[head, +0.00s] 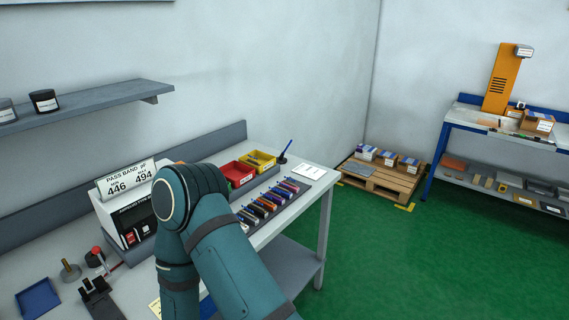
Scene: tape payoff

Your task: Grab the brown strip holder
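A row of small coloured strip holders (268,204) lies along the front right part of the grey workbench (312,188). They show white, black, orange, red, blue and purple tones. They are too small for me to tell which one is brown. A bent teal arm of mine stands in front of the bench and hides its middle and the near end of the row. Neither gripper shows in the head view.
Red bin (238,175) and yellow bin (259,161) stand behind the row. A "PASS BAND" device (127,212) stands left of my arm, with a blue tray (38,299) at lower left. A pallet (381,180) and another bench (468,123) stand right; green floor between is clear.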

